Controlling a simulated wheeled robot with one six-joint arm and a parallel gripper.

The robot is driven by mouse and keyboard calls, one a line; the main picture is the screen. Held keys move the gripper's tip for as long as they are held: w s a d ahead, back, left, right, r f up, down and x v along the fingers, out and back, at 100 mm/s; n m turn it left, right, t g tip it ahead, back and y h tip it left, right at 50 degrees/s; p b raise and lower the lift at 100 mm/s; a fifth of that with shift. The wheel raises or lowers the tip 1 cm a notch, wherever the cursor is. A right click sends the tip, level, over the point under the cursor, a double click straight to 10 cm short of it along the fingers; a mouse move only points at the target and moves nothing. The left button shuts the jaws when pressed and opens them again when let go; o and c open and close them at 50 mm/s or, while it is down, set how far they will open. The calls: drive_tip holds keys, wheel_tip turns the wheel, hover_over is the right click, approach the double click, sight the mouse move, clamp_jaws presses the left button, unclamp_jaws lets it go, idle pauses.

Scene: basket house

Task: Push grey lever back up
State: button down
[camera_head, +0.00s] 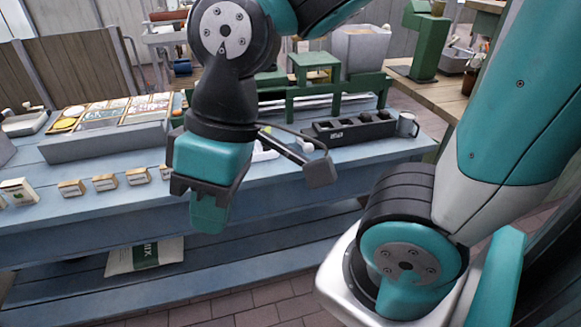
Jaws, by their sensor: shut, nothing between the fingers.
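My gripper (208,214) hangs pointing down in front of the blue bench (290,185); its fingers are together and nothing is held. A green frame (340,92) with a raised green top (314,61) stands on the far side of the bench, partly behind my arm. I cannot make out a grey lever for certain; it may be hidden behind my arm. A dark bar with a block at its end (319,170) juts to the right of my wrist; I cannot tell whether it is part of my arm.
A black tray (352,131) with round items and a grey mug (407,125) stand at the bench's right. A grey divided crate (105,143) and several small boxes (105,182) are at its left. A white sack (145,255) lies on the lower shelf. My arm blocks the right side.

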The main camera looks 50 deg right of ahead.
drive_tip(key=w+d+f+m+t+h+b, duration=0.1)
drive_tip(key=w+d+f+t+b, duration=0.4)
drive_tip(key=w+f+b, duration=0.55)
drive_tip(key=w+d+f+t+b, duration=0.55)
drive_tip(key=f+b, duration=0.25)
drive_tip(key=b, duration=0.6)
drive_tip(key=d+f+t+h+b, duration=0.3)
drive_tip(key=d+b, duration=0.3)
drive_tip(key=b, duration=0.2)
drive_tip(key=d+f+t+h+b, duration=0.2)
drive_tip(key=d+f+h+b, duration=0.2)
drive_tip(key=d+b, duration=0.2)
drive_tip(key=w+d+f+t+h+b, duration=0.1)
drive_tip(key=d+f+t+h+b, duration=0.2)
drive_tip(key=b, duration=0.7)
drive_tip(key=shift+d+f+n+t+h+b, duration=0.15)
drive_tip(key=shift+d+n+t+h, duration=0.1)
drive_tip(key=shift+d, duration=0.45)
drive_tip(key=shift+d+f+n+t+h+b, duration=0.15)
drive_tip(key=shift+d+h, duration=0.1)
drive_tip(key=shift+d, duration=0.45)
drive_tip(key=s+d+f+n+t+h+b, duration=0.4)
drive_tip(key=s+h+b, duration=0.3)
drive_tip(key=b, duration=0.7)
drive_tip(key=shift+s+d+f+h+b, duration=0.35)
drive_tip(key=shift+s+f, duration=0.25)
drive_tip(key=shift+s, duration=0.6)
